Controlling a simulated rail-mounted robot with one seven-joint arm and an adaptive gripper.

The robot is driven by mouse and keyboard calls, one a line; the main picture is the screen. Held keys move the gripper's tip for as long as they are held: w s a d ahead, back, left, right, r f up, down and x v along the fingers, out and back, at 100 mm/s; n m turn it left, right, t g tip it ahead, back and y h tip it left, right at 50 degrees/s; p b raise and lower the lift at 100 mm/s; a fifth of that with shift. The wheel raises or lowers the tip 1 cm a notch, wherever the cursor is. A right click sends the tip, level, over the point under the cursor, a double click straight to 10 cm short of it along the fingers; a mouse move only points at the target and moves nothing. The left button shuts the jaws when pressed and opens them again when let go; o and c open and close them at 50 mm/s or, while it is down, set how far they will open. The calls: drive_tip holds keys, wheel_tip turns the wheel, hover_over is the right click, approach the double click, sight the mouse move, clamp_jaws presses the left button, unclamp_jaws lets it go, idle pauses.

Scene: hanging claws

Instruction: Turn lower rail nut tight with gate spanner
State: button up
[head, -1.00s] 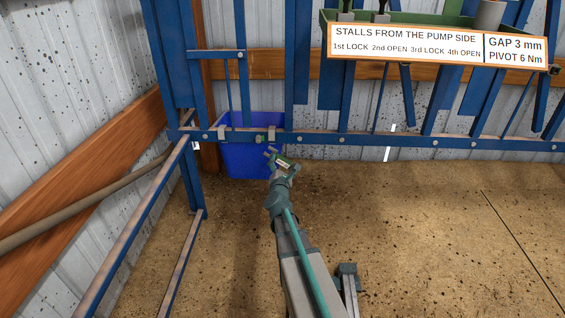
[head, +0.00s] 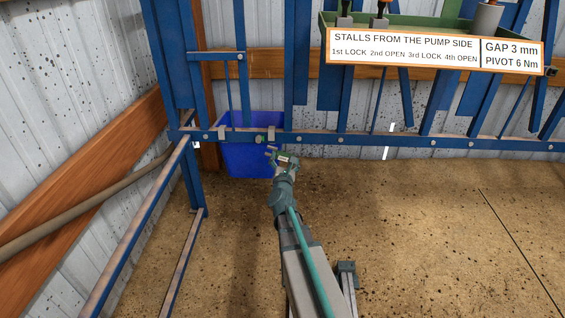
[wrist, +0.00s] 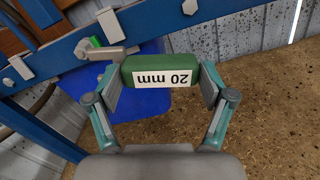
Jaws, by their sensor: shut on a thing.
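The gate spanner (wrist: 155,70) is in my gripper (wrist: 160,85). Its green handle, labelled "20 mm", lies crosswise between the two fingers in the wrist view. In the head view my gripper (head: 283,163) is just below the blue lower rail (head: 340,140), in front of the blue bin. A small green and grey fitting, seemingly the lower rail nut (head: 260,138), sits on the rail up and left of my gripper. In the wrist view a grey flat piece (wrist: 105,53) with a bright green part behind it is left of the handle. I cannot tell whether the spanner touches the nut.
The blue bin (head: 250,165) stands behind the rail. A grey bracket (head: 221,132) hangs on the rail further left. A blue post and sloping bars (head: 140,235) close off the left. The floor to the right is clear.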

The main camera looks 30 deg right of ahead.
drive_tip(key=shift+s+d+r+n+p, duration=0.2)
drive_tip(key=shift+r+n+p, duration=0.15)
drive_tip(key=shift+r+n, duration=0.3)
drive_tip(key=shift+s+d+r+n+p, duration=0.15)
drive_tip(key=shift+r+n+p, duration=0.15)
drive_tip(key=shift+r+n, duration=0.3)
drive_tip(key=shift+w, duration=0.1)
drive_tip(key=r+n+p, duration=0.1)
drive_tip(key=n+p, duration=0.1)
drive_tip(key=r+n+p, duration=0.2)
drive_tip(key=p, duration=0.1)
drive_tip(key=r+n+p, duration=0.2)
drive_tip(key=shift+w+a+r, duration=0.25)
drive_tip(key=shift+w+a, duration=0.05)
drive_tip(key=shift+a, duration=0.1)
